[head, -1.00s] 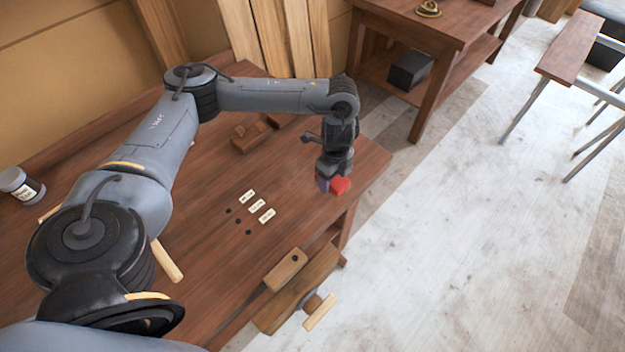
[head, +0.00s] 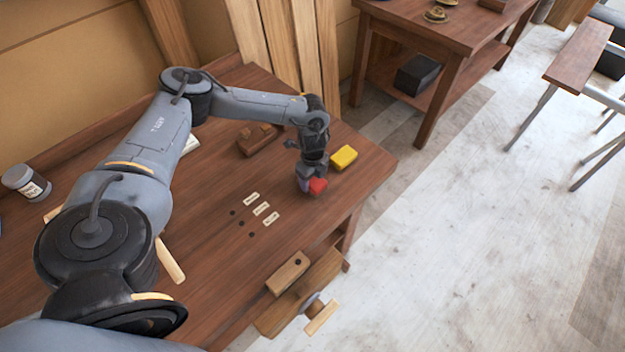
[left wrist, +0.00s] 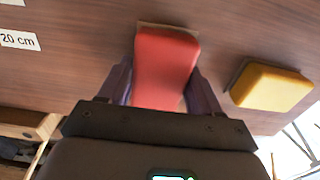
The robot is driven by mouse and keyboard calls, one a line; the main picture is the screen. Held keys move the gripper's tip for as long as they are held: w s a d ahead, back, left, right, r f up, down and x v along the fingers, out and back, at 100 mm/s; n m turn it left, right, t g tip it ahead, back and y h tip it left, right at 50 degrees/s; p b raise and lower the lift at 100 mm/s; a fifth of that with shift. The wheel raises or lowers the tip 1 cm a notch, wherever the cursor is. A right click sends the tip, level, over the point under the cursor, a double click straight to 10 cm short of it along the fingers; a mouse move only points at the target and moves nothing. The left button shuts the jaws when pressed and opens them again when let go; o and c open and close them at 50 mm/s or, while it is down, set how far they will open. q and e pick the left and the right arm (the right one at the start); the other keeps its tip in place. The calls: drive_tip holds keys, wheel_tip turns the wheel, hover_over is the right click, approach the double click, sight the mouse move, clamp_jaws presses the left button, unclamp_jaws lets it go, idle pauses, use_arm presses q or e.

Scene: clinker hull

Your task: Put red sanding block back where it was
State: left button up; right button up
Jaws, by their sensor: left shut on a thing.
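The red sanding block (head: 318,186) is between the fingers of my left gripper (head: 308,182), low over the right part of the brown workbench (head: 180,270). In the left wrist view the red block (left wrist: 166,62) sits between the two purple fingers, and the gripper (left wrist: 160,90) is shut on it. A tan edge shows at the block's far end. I cannot tell whether the block touches the bench. A yellow block (head: 343,157) lies on the bench just right of the gripper; it also shows in the left wrist view (left wrist: 270,87). My right gripper is not in view.
Small white labels (head: 261,209) beside dark holes lie left of the gripper. A wooden holder (head: 258,140) stands behind. A jar (head: 26,183) is at the far left. A vise (head: 300,292) juts from the front edge. Bench surface around the labels is clear.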

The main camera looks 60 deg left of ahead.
use_arm(q)
drive_tip(key=shift+f, duration=0.4)
drive_tip(key=shift+f, duration=0.15)
drive_tip(key=o, duration=1)
